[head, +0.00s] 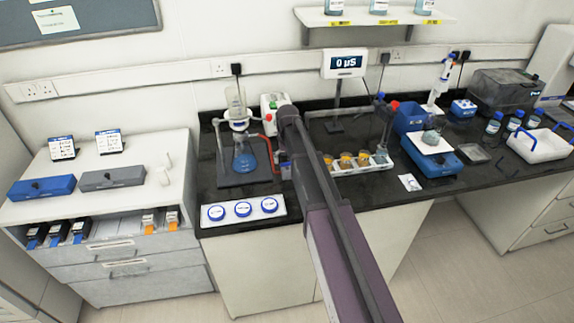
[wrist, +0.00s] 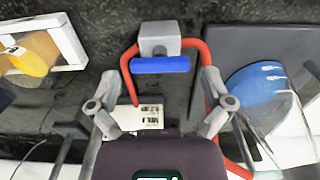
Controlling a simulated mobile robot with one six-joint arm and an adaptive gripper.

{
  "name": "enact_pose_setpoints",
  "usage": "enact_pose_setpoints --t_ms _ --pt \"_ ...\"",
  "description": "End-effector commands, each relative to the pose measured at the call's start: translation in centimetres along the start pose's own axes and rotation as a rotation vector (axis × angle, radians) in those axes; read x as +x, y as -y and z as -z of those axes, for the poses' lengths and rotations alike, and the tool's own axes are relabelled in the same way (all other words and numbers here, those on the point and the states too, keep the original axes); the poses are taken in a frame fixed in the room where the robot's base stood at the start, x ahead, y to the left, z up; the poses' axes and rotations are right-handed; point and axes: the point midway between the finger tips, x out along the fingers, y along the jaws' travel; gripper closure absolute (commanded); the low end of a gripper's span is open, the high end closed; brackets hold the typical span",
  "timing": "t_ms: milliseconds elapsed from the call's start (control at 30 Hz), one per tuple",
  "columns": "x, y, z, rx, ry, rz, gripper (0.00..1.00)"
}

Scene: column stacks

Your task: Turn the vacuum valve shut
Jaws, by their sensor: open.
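The vacuum valve shows in the wrist view as a grey block (wrist: 160,40) with a blue bar handle (wrist: 160,65) lying crosswise. A red hose (wrist: 205,60) leaves the block on both sides and curves down. My gripper (wrist: 158,88) is open and empty, one finger on each side of the handle's line. The handle appears just beyond the fingertips, between them in the picture, and I see no contact. In the head view my arm hides most of the gripper and the valve area; part of the red hose (head: 268,130) shows left of it.
A filter flask with blue liquid (head: 243,158) stands left of my arm and close to my right finger in the wrist view (wrist: 258,90). A white rack (head: 350,168) with orange-topped samples stands to the right. A pump-like box (head: 271,102) is behind. White-and-blue discs (head: 242,209) lie in front.

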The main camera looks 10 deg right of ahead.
Motion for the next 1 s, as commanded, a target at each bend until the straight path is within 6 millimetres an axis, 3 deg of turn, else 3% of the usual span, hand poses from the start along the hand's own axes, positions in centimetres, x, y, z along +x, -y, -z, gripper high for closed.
enact_pose_setpoints --t_ms 467,500,700,733,1000 --pt "0.5 0.0 0.0 0.0 0.0 0.0 0.0" --pt "0.5 0.0 0.0 0.0 0.0 0.0 0.03" --pt "0.5 0.0 0.0 0.0 0.0 0.0 0.62" --pt "0.5 0.0 0.0 0.0 0.0 0.0 0.68" --pt "0.5 0.0 -0.01 0.01 0.0 0.0 0.68"
